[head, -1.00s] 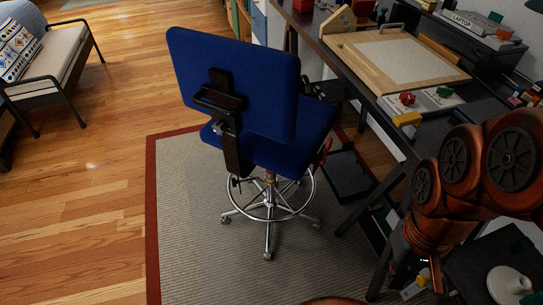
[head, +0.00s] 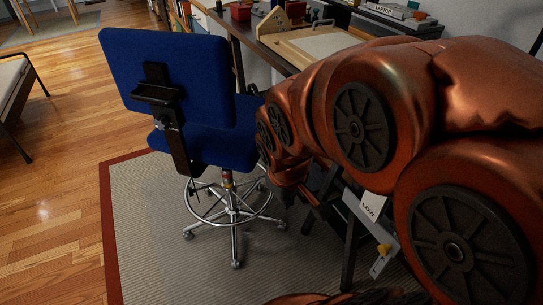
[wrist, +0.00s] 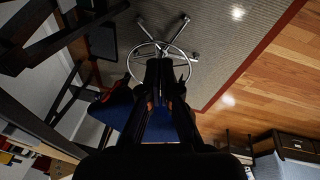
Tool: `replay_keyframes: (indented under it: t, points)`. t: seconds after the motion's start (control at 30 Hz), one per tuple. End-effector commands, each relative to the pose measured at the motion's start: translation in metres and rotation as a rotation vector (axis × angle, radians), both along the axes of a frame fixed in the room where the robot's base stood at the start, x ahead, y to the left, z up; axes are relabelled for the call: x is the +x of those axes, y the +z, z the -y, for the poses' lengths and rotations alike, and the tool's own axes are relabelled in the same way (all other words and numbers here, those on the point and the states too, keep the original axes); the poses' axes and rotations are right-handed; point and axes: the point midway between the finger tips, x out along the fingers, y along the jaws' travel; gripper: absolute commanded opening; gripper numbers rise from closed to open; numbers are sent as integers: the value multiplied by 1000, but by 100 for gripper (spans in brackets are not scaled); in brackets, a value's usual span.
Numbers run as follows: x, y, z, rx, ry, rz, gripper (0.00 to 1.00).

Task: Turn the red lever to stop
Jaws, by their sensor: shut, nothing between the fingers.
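My gripper (wrist: 162,72) is in the wrist view, its dark fingers together and empty in front of the blue chair (head: 170,90). The chair's blue seat and wheeled base also show in the wrist view. A small red part (wrist: 101,95) shows left of my fingers, beside the blue seat; I cannot tell if it is the red lever. In the head view my arm covers the desk's front part, where a red piece and a green piece showed earlier. I cannot make out my gripper clearly in the head view.
The desk (head: 245,38) runs behind my arm, with a wooden drawing board (head: 310,45) on it. A striped rug (head: 150,230) lies under the chair. Open wooden floor is at left.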

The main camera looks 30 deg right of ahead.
Motion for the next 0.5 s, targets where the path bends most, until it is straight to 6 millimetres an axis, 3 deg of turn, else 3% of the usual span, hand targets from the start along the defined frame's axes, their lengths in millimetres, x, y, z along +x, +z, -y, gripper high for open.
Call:
replay_keyframes:
  t: [0.03, 0.3, 0.5]
  points:
    - [15, -28, 15, -33, 24, 40, 0]
    - [98, -77, 83, -241, 230, 272, 0]
    - [146, -107, 123, -407, 398, 417, 0]
